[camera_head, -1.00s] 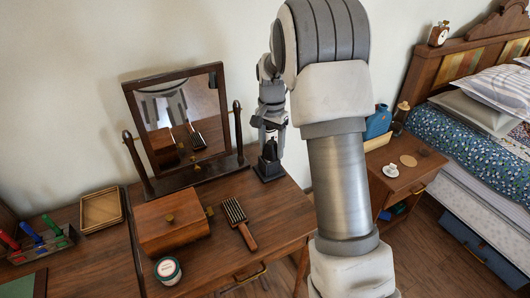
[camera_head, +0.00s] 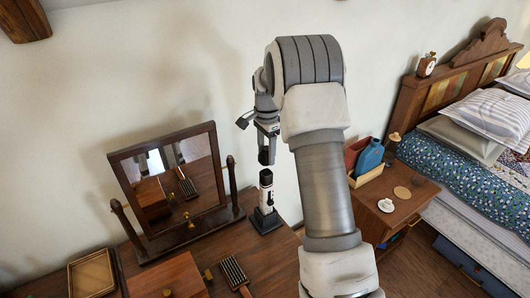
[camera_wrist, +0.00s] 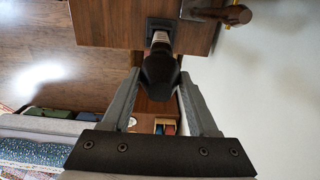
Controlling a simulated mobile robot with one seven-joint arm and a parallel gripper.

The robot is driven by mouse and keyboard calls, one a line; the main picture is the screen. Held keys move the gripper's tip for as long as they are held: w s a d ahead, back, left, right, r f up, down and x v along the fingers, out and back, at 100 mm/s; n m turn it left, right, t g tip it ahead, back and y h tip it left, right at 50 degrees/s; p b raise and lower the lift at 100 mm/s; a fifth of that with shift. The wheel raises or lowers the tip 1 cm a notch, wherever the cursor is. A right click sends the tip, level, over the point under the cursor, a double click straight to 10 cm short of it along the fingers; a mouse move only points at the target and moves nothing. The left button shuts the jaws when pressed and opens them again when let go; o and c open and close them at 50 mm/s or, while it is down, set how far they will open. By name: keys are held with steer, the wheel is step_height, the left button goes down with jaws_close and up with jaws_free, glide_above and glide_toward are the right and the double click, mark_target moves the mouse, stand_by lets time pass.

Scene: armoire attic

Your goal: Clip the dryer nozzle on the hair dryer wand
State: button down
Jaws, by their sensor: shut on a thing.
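The hair dryer wand (camera_head: 266,188) is white and black and stands upright in a dark square stand (camera_head: 266,222) at the dressing table's right end. My gripper (camera_head: 266,152) is directly above the wand, fingers pointing down. In the wrist view, my gripper (camera_wrist: 160,80) is shut on a black rounded piece, apparently the dryer nozzle (camera_wrist: 160,68). The nozzle hides much of the wand; a pale banded part of the wand (camera_wrist: 160,38) and the stand (camera_wrist: 163,22) show beyond it. I cannot tell whether nozzle and wand touch.
A tilting mirror (camera_head: 172,180) stands left of the stand. A wooden box (camera_head: 168,278), a hairbrush (camera_head: 234,272) and a shallow tray (camera_head: 92,273) lie on the table.

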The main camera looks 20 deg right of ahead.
mark_target(266, 172)
steer(key=shift+w, duration=0.1)
steer(key=shift+r, duration=0.1)
stand_by(0.3)
steer(key=shift+f+b, duration=1.25)
steer(key=shift+f, duration=1)
steer(key=shift+f+b, duration=0.55)
steer(key=shift+f, duration=0.55)
stand_by(1.4)
jaws_free()
stand_by(0.4)
steer(key=shift+r, duration=0.15)
steer(key=shift+r+p, duration=2)
steer(key=shift+r, duration=0.9)
